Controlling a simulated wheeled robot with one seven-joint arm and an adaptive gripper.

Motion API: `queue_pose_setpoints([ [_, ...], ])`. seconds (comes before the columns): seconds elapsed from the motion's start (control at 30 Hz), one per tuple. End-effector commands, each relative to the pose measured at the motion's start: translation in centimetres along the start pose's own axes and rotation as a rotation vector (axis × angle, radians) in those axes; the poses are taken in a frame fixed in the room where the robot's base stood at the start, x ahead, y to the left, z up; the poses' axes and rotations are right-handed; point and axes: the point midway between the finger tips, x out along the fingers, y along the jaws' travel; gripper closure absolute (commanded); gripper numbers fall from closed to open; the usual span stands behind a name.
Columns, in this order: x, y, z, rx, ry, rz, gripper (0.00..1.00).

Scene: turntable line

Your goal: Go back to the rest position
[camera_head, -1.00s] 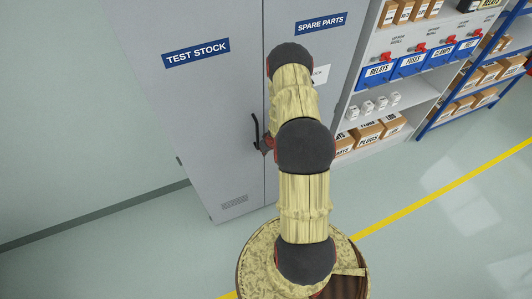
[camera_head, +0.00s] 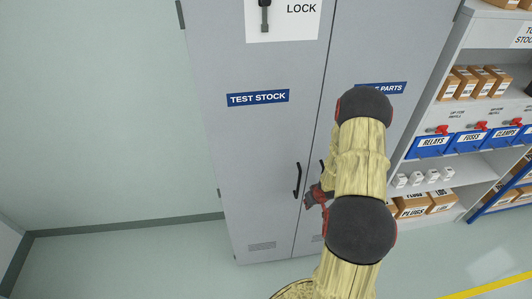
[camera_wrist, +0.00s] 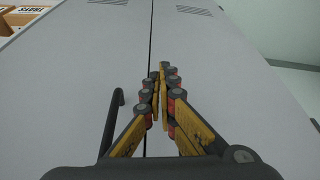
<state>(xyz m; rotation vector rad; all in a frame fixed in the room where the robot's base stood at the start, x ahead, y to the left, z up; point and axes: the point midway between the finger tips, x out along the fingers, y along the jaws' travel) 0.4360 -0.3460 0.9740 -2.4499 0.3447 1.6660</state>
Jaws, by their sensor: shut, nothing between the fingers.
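My gripper (camera_wrist: 161,82) is shut and empty in the wrist view, its yellow fingers together in front of the seam between two grey cabinet doors. In the head view my gripper (camera_head: 312,198) shows partly, just right of a black door handle (camera_head: 297,181); my arm hides the rest of it. A black handle (camera_wrist: 113,118) also shows left of the fingers in the wrist view, apart from them. The grey cabinet (camera_head: 262,145) is closed, with a TEST STOCK label (camera_head: 258,98) on its left door and a partly hidden PARTS label on the right door.
A LOCK panel (camera_head: 284,17) with a black lever is high on the cabinet. Shelves (camera_head: 470,165) with blue bins (camera_head: 433,146) and cardboard boxes stand at the right. Grey-green floor (camera_head: 130,262) is clear at the left.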

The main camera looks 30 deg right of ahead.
Motion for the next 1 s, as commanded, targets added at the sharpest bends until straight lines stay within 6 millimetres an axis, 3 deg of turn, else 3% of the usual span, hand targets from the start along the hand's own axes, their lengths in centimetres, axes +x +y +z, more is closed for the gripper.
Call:
queue_pose_setpoints([
  [0.27,0.0,0.3,0.9,-0.025,-0.033,0.013,1.0],
  [0.47,-0.9,1.2,6.7,-0.002,-0.217,0.066,1.0],
  [0.5,-1.6,1.4,7.9,0.011,-0.26,0.079,1.0],
  [0.63,-5.3,1.8,9.7,0.05,-0.364,0.127,1.0],
  [0.87,-11.1,-0.1,9.4,0.078,-0.449,0.175,1.0],
  [1.0,-14.9,-3.0,8.6,0.084,-0.465,0.186,1.0],
])
